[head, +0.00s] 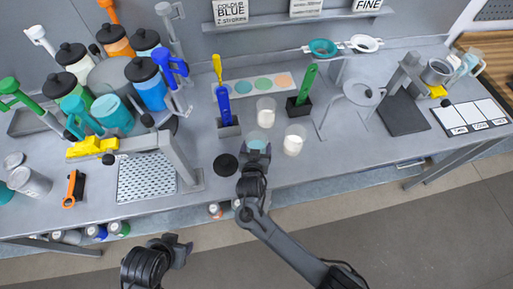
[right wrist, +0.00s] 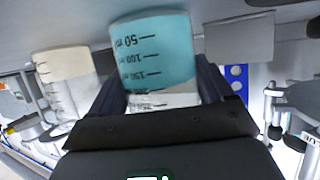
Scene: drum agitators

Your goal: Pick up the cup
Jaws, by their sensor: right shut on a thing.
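A clear graduated cup with teal content (head: 257,140) is at the front middle of the grey bench. In the right wrist view the teal cup (right wrist: 152,55) stands between the two dark fingers, with its scale marks facing me. My right gripper (head: 255,153) is shut on this cup from the front side. I cannot tell whether the cup touches the bench. Two similar cups with pale content stand near it, one behind (head: 265,112) and one to the right (head: 294,141). My left gripper (head: 184,248) is in front of the bench, away from the cups; its jaw state is unclear.
A black disc (head: 225,165) lies left of the held cup. A holder with a blue spatula (head: 224,108) and one with a green spatula (head: 304,88) stand behind. A metal stand with a perforated tray (head: 146,178) is left. Bench space in front right is clear.

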